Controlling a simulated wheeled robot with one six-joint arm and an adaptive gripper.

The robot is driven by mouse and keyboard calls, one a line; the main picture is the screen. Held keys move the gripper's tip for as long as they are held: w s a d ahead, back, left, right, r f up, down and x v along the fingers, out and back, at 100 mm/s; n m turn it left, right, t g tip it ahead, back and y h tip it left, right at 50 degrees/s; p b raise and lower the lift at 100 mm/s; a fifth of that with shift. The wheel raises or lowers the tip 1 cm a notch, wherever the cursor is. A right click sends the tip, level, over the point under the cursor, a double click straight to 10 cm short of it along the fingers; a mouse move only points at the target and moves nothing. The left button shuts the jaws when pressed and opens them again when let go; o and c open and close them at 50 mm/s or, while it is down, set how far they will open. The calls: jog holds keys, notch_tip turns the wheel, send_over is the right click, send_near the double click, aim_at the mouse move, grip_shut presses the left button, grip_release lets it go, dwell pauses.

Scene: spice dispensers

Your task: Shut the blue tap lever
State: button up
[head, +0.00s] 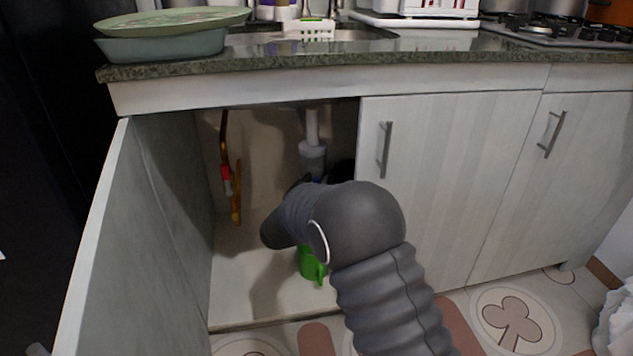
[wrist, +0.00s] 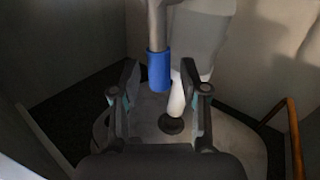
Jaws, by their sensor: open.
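The blue lever (wrist: 159,70) shows in the wrist view as a short blue sleeve at the end of a grey metal piece. It sits between the fingertips of my gripper (wrist: 160,82), or just beyond them; the exact depth is hard to tell. My gripper is open, with one finger on each side and a visible gap to the blue part. In the head view my arm reaches into the open cabinet under the sink and hides the gripper and most of the tap.
A white drain pipe (head: 312,130) hangs behind my arm. A copper pipe with a red part (head: 226,178) runs at the left. A green mug (head: 311,263) stands on the cabinet floor below my arm. The left door (head: 105,250) is open; the right door (head: 440,180) is closed.

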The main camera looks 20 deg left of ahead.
jog(key=shift+w, duration=0.25)
grip_shut()
